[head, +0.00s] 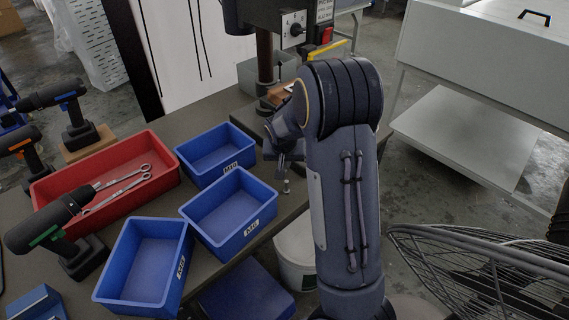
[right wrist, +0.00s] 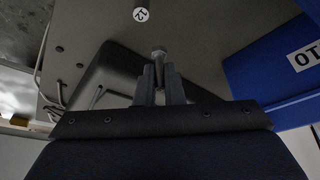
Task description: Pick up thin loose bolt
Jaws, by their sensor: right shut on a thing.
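A thin metal bolt (right wrist: 159,54) is in my right gripper (right wrist: 160,84), in the right wrist view. Its head sticks out beyond the two fingertips, which are closed on its shank. In the head view the gripper (head: 286,158) is at the right edge of the workbench, partly hidden by my own arm. A small bolt-like piece (head: 286,187) shows just below it. Whether the bolt touches the bench I cannot tell. My left gripper is not in view.
Blue bins (head: 216,157), (head: 230,212) and (head: 146,264) stand left of the gripper. A red tray (head: 105,182) with wrenches lies farther left among cordless drills. A drill-press column (head: 265,55) stands behind.

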